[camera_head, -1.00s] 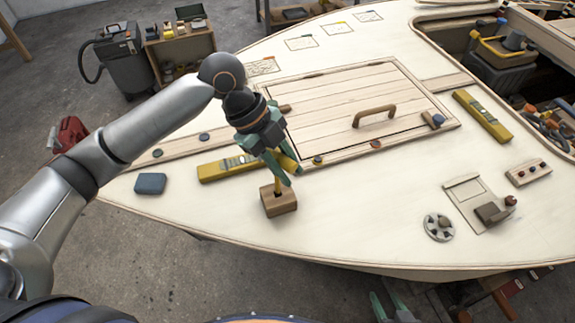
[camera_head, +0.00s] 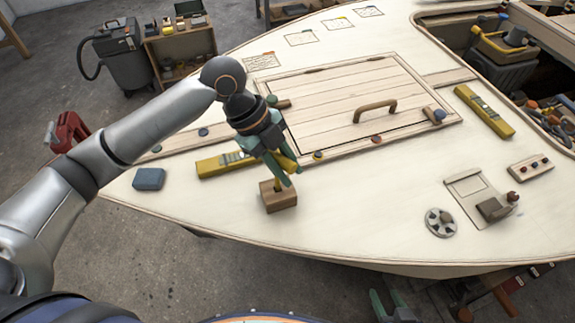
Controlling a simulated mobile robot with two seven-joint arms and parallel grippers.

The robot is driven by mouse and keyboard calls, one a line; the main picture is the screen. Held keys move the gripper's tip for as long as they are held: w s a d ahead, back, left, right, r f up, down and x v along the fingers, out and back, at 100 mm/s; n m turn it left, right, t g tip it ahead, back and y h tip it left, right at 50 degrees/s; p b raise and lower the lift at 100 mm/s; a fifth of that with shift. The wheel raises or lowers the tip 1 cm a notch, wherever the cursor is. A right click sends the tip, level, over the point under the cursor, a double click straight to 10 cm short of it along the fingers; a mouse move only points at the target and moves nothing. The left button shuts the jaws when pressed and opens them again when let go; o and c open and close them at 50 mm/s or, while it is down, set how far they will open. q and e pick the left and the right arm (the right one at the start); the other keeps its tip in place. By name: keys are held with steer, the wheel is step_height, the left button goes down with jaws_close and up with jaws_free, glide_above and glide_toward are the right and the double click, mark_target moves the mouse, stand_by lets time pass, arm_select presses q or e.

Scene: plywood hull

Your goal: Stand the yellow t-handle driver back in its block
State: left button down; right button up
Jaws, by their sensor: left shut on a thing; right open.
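My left gripper (camera_head: 279,170) is shut on the yellow t-handle driver (camera_head: 277,184), just above the wooden block. The driver's yellow shaft points down and meets the top of the block (camera_head: 281,198). I cannot tell how deep the shaft sits in the hole. The fingers hide most of the driver's handle; a yellow part shows beside them. The block stands on the pale plywood deck. My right gripper (camera_head: 392,303) is open and empty at the bottom edge of the view, below the deck's edge.
A yellow level (camera_head: 222,165) lies just left of the block, partly behind my gripper. A blue-grey pad (camera_head: 149,179) lies further left. A hatch with a wooden handle (camera_head: 375,110) is behind. A round metal fitting (camera_head: 440,223) lies right. The deck between block and fitting is clear.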

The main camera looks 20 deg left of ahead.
arm_select(q)
steer(key=shift+f+b, duration=0.75)
steer(key=shift+f, duration=0.95)
steer(key=c, duration=0.6)
jaws_free()
steer(key=v, duration=1.2)
steer(key=shift+a+r+p, duration=0.15)
steer(key=shift+r+p, duration=0.1)
steer(key=shift+p, duration=0.1)
steer(key=shift+f, duration=0.1)
